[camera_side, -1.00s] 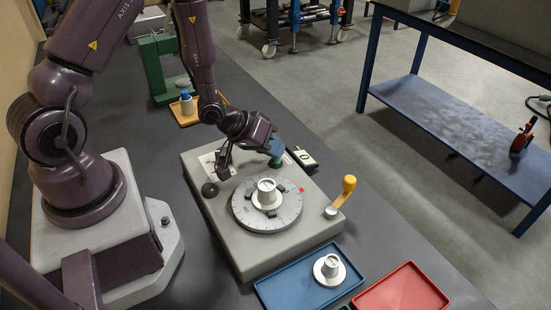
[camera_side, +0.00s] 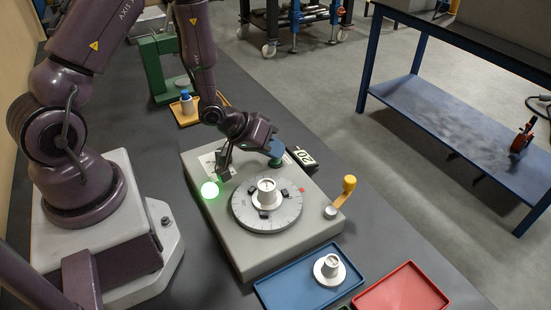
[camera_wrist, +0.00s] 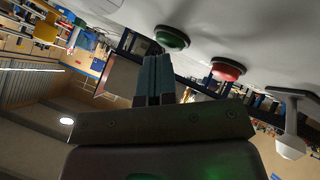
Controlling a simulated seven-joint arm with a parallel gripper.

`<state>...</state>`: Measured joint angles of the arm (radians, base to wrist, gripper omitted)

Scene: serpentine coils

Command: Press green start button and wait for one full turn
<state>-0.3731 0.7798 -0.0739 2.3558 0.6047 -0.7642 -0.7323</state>
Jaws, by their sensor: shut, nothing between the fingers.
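My gripper (camera_side: 276,153) is shut and empty, with its blue-grey fingers pointing down at the back of a grey machine box (camera_side: 290,238). In the wrist view, the fingertips (camera_wrist: 158,58) are right by the green start button (camera_wrist: 172,39). I cannot tell whether they touch it. A red button (camera_wrist: 228,69) is beside it. On the box, a round graduated turntable (camera_side: 246,217) carries a white flanged part (camera_side: 266,193) among black clamps. A dome lamp (camera_side: 210,190) at the box's left glows green. A small display (camera_side: 303,157) appears to read 20.
A yellow-handled lever (camera_side: 347,188) stands at the box's right edge. A blue tray (camera_side: 282,292) with another white part (camera_side: 330,268) and an empty red tray (camera_side: 405,290) lie in front. A wooden tray (camera_side: 184,119) and green stand (camera_side: 150,68) are behind.

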